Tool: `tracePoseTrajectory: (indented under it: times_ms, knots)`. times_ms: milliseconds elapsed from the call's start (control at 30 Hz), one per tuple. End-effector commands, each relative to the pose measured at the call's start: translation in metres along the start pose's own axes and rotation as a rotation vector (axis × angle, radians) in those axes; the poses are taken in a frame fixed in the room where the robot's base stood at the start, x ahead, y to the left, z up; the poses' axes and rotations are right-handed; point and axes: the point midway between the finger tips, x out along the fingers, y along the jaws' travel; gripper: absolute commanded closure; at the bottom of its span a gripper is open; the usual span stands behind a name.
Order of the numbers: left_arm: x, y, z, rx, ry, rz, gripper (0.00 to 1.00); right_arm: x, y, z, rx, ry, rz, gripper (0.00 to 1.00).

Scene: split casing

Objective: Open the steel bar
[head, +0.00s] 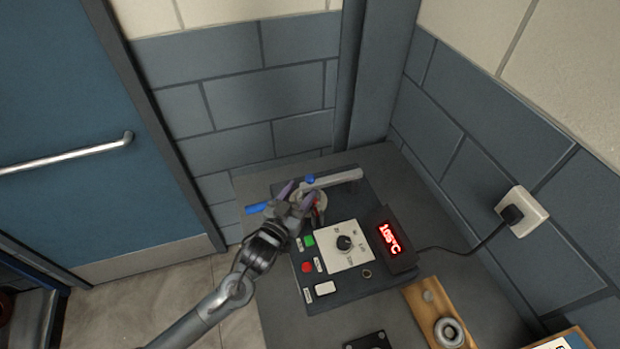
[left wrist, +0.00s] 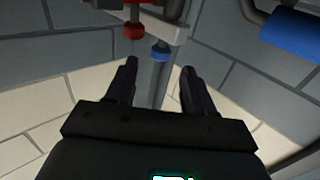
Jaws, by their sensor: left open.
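A pale steel bar (head: 342,178) lies across the top of the dark casing on the bench, with a blue knob (head: 310,179) near its left end. My left gripper (head: 300,195) is open and empty, close to the knob end of the bar and over a round part (head: 322,200) that it partly hides. In the left wrist view, the blue knob (left wrist: 159,53) shows just beyond the gap between my open fingertips (left wrist: 159,72). The pale bar (left wrist: 168,26) and a red knob (left wrist: 134,31) are behind it. My right gripper is out of view.
A blue handle (head: 258,208) sticks out left of the casing. The casing's control panel (head: 345,247) has buttons and a dial, beside a red display (head: 389,238). Walls are close behind and right.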

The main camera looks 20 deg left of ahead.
Motion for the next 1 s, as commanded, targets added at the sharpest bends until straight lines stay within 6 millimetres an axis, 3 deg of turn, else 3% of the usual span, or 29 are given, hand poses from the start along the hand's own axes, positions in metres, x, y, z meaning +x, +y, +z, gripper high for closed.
tracePoseTrajectory:
  times_ms: [200,400,833,867,1000]
  knots:
    - [0.036,0.000,-0.001,0.000,0.002,-0.001,0.47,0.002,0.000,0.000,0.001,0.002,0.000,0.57]
    - [0.056,0.000,0.000,0.000,-0.001,0.000,0.47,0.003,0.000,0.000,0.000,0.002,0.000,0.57]
    - [0.064,0.000,0.000,-0.001,0.000,0.000,0.47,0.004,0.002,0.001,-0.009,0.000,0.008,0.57]
    - [0.064,0.000,0.000,-0.001,0.000,0.000,0.49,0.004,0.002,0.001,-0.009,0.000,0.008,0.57]
    - [0.064,0.000,0.000,-0.001,0.000,0.000,0.70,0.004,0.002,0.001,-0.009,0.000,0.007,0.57]
